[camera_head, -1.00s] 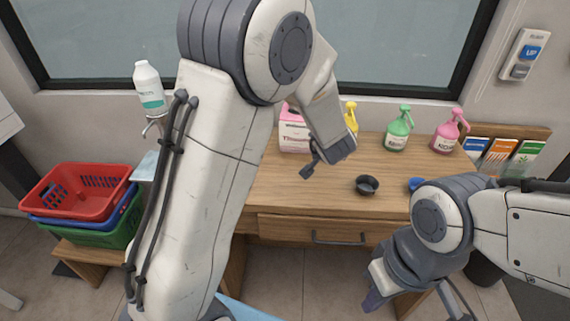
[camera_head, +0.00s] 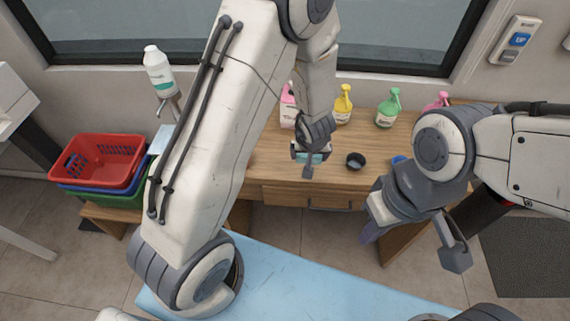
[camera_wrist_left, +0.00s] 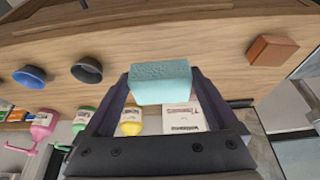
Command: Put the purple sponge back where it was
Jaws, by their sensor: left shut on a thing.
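No purple sponge is clear in these views. My left gripper (camera_head: 310,160) is shut on a teal sponge-like block (camera_wrist_left: 160,82), held between its fingers over the wooden counter (camera_wrist_left: 200,40). The block also shows as a small teal patch in the head view (camera_head: 312,157). My right gripper (camera_head: 412,246) is open, its fingers spread, in front of the counter at the right, with nothing seen between them. One of its fingers looks purplish. A brown-orange block (camera_wrist_left: 271,50) lies on the counter in the wrist view, apart from my left gripper.
A black bowl (camera_head: 356,161) and a blue bowl (camera_wrist_left: 30,76) stand on the counter. Yellow (camera_head: 343,105), green (camera_head: 388,108) and pink (camera_head: 437,101) bottles and a pink-white box (camera_head: 288,108) line its back. Stacked baskets (camera_head: 98,158) stand left. A light blue surface (camera_head: 290,275) lies in front.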

